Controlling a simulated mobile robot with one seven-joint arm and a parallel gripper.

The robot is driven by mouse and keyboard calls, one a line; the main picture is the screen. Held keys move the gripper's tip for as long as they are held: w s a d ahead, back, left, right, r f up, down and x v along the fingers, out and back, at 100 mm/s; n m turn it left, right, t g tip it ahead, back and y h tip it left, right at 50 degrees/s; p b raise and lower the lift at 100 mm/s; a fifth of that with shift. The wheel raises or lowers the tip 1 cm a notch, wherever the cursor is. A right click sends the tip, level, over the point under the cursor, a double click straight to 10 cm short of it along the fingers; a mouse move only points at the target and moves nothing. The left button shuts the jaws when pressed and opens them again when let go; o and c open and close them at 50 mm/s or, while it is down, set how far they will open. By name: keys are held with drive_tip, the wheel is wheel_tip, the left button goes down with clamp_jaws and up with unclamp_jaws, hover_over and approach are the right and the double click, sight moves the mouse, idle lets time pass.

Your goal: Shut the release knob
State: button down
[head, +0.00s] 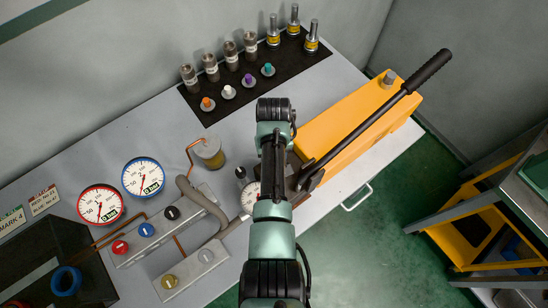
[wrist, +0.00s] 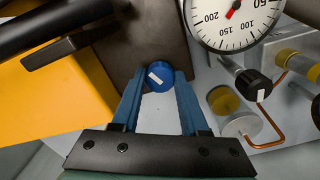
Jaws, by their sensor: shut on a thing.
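In the wrist view, the release knob (wrist: 160,75) is a round blue knob with a short white mark, slanting in the picture, on the dark block (wrist: 158,35) at the end of the yellow pump (wrist: 50,95). My gripper (wrist: 160,82) has its two blue fingers on either side of the knob, shut on it. In the head view my arm covers the knob and the fingertips. The yellow pump (head: 345,125) with its long black lever (head: 390,115) shows there, right of my arm.
A gauge (wrist: 235,20) and a black knob (wrist: 254,85) sit close to the right of my fingers in the wrist view. In the head view, two larger gauges (head: 143,177) and a valve panel (head: 160,225) lie left. A black mat (head: 235,110) holds fittings and coloured caps.

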drive_tip(key=m, duration=0.5)
drive_tip(key=shift+r, duration=0.1)
drive_tip(key=shift+w+m, duration=0.1)
drive_tip(key=shift+m, duration=0.3)
drive_tip(key=shift+c, duration=2.1)
unclamp_jaws()
wheel_tip(320, 180, up, 13)
drive_tip(key=b, duration=0.1)
drive_tip(key=shift+b, duration=0.4)
